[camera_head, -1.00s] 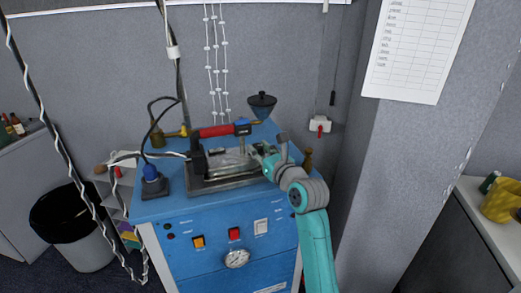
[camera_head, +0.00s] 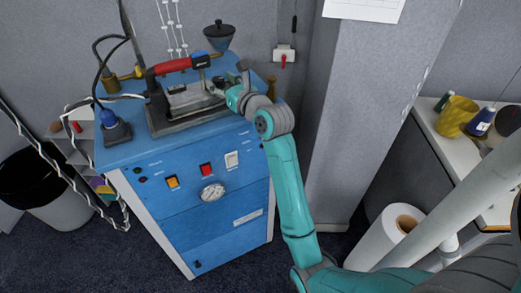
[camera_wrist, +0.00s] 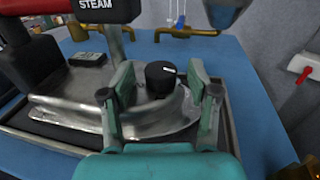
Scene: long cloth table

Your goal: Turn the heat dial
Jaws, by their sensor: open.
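The heat dial (camera_wrist: 161,78) is a black round knob with a white mark. It sits on the metal body of a steam iron (camera_wrist: 65,95). In the wrist view my gripper (camera_wrist: 157,88) is open, with one teal finger on each side of the dial. I cannot tell whether either finger touches it. In the head view my gripper (camera_head: 228,92) is at the right end of the iron (camera_head: 190,97), and the dial is too small to make out clearly. The iron has a red handle (camera_head: 174,66) and rests on a dark tray on the blue cabinet.
The blue cabinet (camera_head: 204,205) has buttons and a gauge (camera_head: 212,192) on its front. A dark funnel (camera_head: 219,35) and brass fittings stand behind the iron. A grey pillar and a paper roll (camera_head: 394,235) are to the right.

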